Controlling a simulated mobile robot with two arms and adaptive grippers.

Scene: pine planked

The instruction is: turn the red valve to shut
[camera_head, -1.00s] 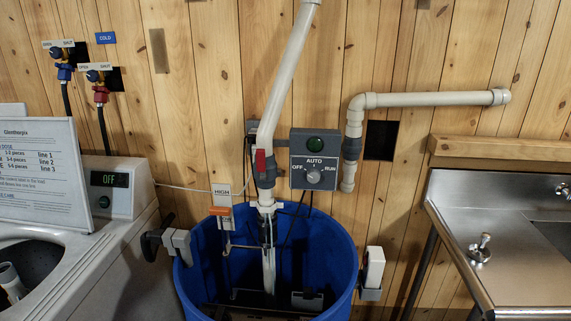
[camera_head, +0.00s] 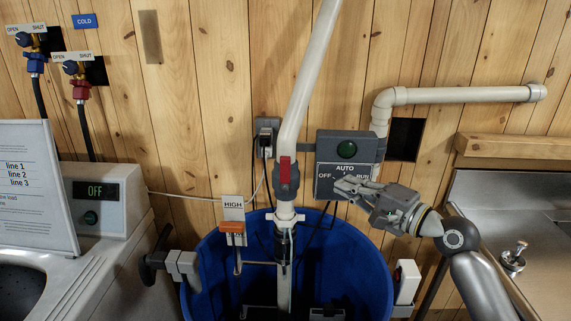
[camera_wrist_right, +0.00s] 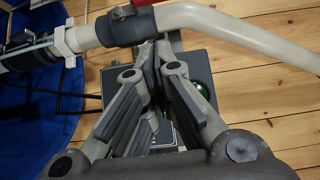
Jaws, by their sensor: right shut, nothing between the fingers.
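A red lever handle (camera_head: 285,168) sits on a grey valve body (camera_head: 286,190) in the white pipe above the blue barrel. The lever stands roughly upright, in line with the pipe. Part of it shows at the top edge of the right wrist view (camera_wrist_right: 143,3). A red-bodied tap (camera_head: 80,88) with a dark knob is on the wall at left, under an OPEN/SHUT label. My right gripper (camera_head: 343,187) is shut and empty, in front of the grey control box and right of the lever, apart from it. Its closed fingers (camera_wrist_right: 152,62) hide part of the box. My left gripper is out of view.
The control box (camera_head: 328,145) has a green light and an OFF/AUTO/RUN dial, now covered. The blue barrel (camera_head: 350,265) stands below. A blue-bodied tap (camera_head: 35,62) is at upper left. A washer (camera_head: 120,195) stands left, a steel sink (camera_head: 515,205) right.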

